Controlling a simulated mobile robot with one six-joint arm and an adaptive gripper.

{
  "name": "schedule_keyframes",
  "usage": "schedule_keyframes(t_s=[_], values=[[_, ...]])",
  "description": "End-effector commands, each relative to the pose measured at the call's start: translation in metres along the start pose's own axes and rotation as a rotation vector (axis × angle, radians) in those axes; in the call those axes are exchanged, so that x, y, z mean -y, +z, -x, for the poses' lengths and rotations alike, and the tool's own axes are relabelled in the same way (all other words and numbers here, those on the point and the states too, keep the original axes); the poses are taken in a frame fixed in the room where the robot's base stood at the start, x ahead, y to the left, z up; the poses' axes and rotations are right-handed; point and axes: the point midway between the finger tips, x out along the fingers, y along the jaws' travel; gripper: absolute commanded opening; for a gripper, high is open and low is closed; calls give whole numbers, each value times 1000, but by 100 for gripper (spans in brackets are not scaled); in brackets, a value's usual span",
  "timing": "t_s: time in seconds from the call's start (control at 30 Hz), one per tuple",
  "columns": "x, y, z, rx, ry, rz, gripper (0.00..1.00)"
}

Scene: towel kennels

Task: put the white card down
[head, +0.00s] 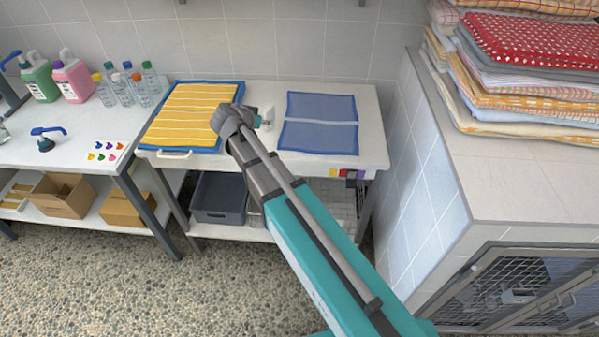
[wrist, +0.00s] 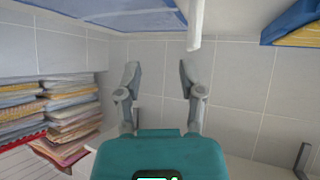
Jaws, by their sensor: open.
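My gripper (wrist: 160,67) is open, with nothing between its two fingers in the wrist view. In the head view its wrist end is over the table between the two towels, and the fingers are hard to make out. A narrow white piece, which looks like the white card (wrist: 195,24), shows beyond the right finger in the wrist view, apart from the fingertips. A small white patch, likely the same card (head: 267,114), shows just right of my gripper in the head view. I cannot tell whether it stands or lies flat.
A yellow striped towel (head: 186,112) on blue lies left on the white table (head: 268,158); a blue towel (head: 318,125) lies right. Bottles (head: 128,87) crowd the left bench. A tiled block with stacked towels (head: 535,60) stands close on the right.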

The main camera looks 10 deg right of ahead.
Motion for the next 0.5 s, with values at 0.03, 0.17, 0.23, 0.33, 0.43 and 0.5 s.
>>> schedule_keyframes(t_s=[0.03,0.17,0.23,0.33,0.43,0.5], values=[[-20,9,-3,47,14,27,50],[-65,34,-10,203,29,127,50],[-89,50,-11,298,21,186,50],[-120,73,-8,432,-15,273,50],[-148,96,-1,560,-77,359,50],[-165,111,7,642,-135,416,50]])
